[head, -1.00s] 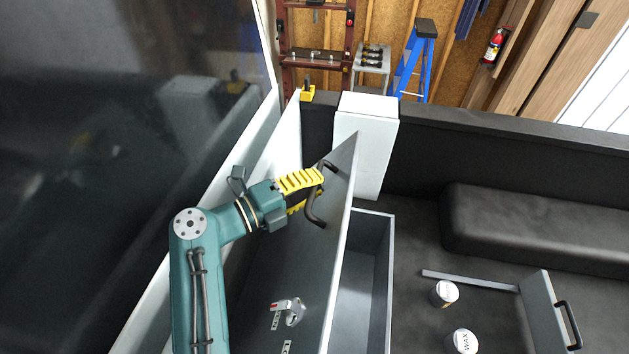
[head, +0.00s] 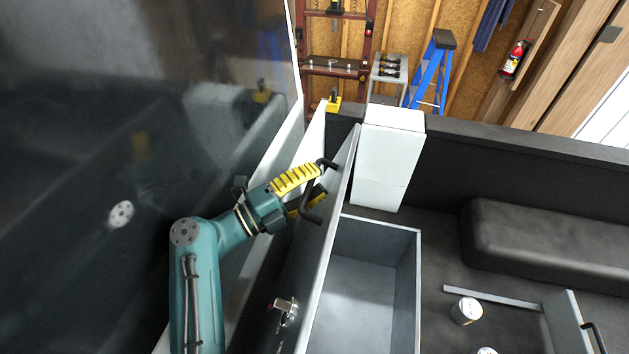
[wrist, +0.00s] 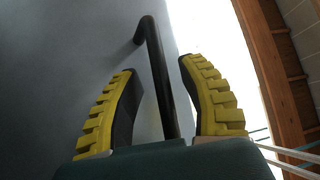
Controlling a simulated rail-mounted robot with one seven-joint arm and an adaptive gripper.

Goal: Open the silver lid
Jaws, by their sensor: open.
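The silver lid (head: 329,250) stands swung up on the left side of a grey box (head: 372,275), whose inside is open to view. The lid has a black bar handle (head: 312,212) near its far end and a metal latch (head: 285,310) nearer me. My gripper (head: 308,192) is at the handle with its yellow-backed fingers apart. In the wrist view the handle (wrist: 158,75) passes between the two fingers (wrist: 160,105), with gaps visible on both sides. The lid face (wrist: 70,70) fills the left of that view.
A white box (head: 390,150) stands behind the grey box. A dark glossy panel (head: 100,120) rises on the left.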

